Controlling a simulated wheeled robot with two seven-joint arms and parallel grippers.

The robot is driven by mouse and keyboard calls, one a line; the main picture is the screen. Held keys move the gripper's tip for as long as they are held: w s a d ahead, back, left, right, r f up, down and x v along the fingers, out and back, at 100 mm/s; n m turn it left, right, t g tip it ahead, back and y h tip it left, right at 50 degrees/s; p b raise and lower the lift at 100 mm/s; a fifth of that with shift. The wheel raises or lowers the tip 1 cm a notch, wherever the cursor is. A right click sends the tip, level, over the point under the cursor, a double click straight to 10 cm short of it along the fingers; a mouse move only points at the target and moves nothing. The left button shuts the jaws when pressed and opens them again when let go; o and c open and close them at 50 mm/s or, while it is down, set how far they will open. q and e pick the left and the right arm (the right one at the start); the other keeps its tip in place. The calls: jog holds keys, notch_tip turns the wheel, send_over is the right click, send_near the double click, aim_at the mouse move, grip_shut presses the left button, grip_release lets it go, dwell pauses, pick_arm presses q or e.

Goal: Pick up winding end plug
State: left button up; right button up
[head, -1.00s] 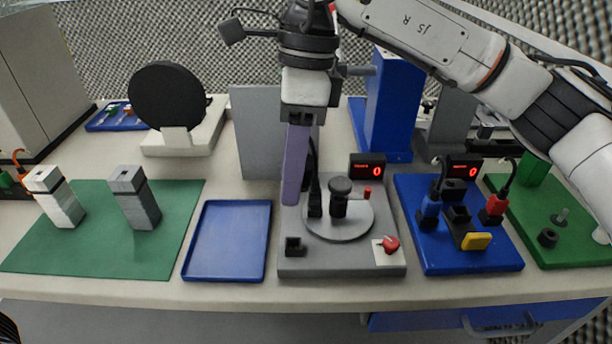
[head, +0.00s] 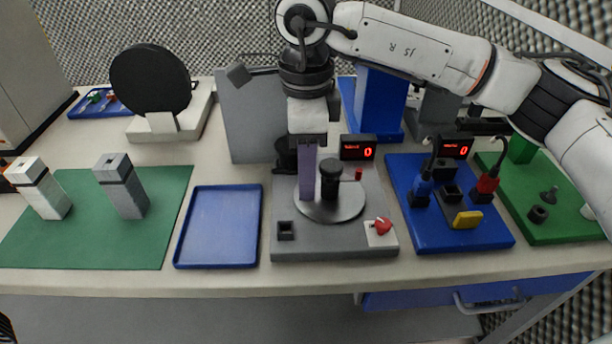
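My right gripper (head: 307,172) points straight down over the grey winding board (head: 335,240). Its purple finger overlaps the left part of the round grey turntable (head: 345,212). The fingers line up edge-on, so their opening does not show. A black upright post with a round top (head: 330,180) stands on the turntable just right of the finger. I cannot tell for certain which part is the winding end plug; the small dark upright piece seen earlier left of the post is hidden behind the finger.
A small black square socket (head: 286,230) and a red knob (head: 381,226) sit on the board's front. An empty blue tray (head: 217,228) lies left. A blue board (head: 452,232) with a blue plug (head: 421,190) and red plug (head: 486,184) lies right. A grey panel (head: 247,115) stands behind.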

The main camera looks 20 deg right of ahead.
jog(key=shift+f, duration=0.2)
grip_shut()
jog(key=shift+r, duration=0.1)
